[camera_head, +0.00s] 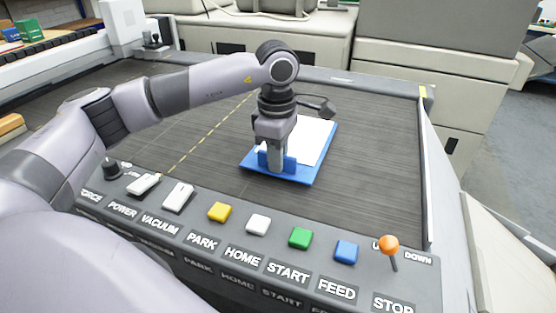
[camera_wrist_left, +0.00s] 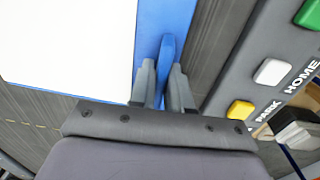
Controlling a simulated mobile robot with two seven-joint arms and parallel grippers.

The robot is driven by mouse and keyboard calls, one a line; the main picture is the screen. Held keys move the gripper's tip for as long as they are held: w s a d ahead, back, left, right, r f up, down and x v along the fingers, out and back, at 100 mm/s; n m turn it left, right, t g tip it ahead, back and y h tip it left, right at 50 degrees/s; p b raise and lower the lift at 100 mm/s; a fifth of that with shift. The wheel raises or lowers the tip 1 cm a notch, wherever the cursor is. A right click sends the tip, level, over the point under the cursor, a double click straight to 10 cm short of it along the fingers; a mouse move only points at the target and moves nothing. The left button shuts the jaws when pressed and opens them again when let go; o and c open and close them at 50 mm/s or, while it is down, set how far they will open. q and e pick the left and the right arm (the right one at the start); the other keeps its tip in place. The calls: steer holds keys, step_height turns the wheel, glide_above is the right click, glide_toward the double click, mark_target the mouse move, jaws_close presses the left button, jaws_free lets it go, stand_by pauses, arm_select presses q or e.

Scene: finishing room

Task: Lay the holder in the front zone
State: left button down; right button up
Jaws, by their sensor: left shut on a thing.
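The holder is a flat blue board (camera_head: 296,179) with a white sheet (camera_head: 318,139) on it, in the head view. It is on or just above the dark grey bed, slightly right of the picture's middle; I cannot tell whether it touches. My left gripper (camera_head: 276,164) points down at the board's near edge and is shut on its raised blue tab. In the left wrist view the tab (camera_wrist_left: 167,55) sits between the two fingers (camera_wrist_left: 163,85), with the white sheet (camera_wrist_left: 65,45) to the left. My right gripper is not in view.
A dashed yellow line (camera_head: 207,134) crosses the bed (camera_head: 375,150) left of the holder. A control panel (camera_head: 235,245) with buttons, switches and an orange-topped lever (camera_head: 388,245) runs along the near edge. The bed is clear right of the holder.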

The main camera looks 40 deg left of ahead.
arm_select(q)
steer(key=shift+f, duration=0.7)
steer(key=c, duration=1.1)
jaws_free()
steer(key=shift+r, duration=0.1)
steer(key=r, duration=1.1)
steer(key=shift+s+r+b, duration=0.2)
steer(key=shift+r+b, duration=0.2)
